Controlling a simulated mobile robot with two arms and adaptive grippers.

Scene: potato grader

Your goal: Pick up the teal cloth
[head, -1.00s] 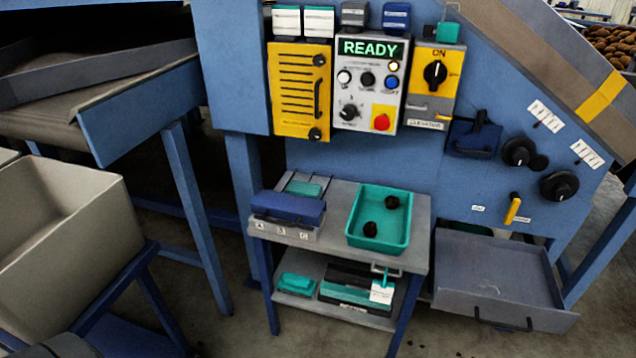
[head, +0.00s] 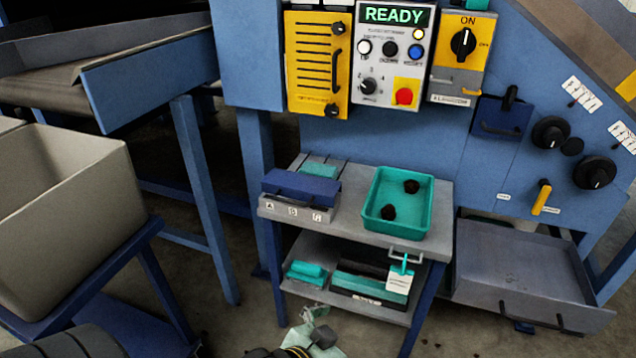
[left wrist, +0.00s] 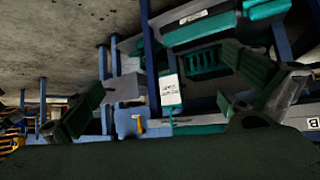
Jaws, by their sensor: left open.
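A small folded teal bundle (head: 306,271), which looks like the cloth, lies on the left of the small table's lower shelf. A teal piece at the upper right edge of the left wrist view (left wrist: 265,9) is probably the same bundle, cut off by the frame. My left gripper (head: 316,332) shows at the bottom of the head view, in front of and below the lower shelf, apart from the bundle. In the left wrist view its fingers (left wrist: 165,78) are spread with nothing held between them. My right gripper is not in view.
Beside the bundle on the shelf is a dark and teal box (head: 365,283). A white and teal tag (head: 399,278) hangs at the table's front edge. A teal tray (head: 434,215) with dark lumps and a blue-lidded box (head: 300,186) stand on top. An open grey drawer (head: 525,265) is right.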

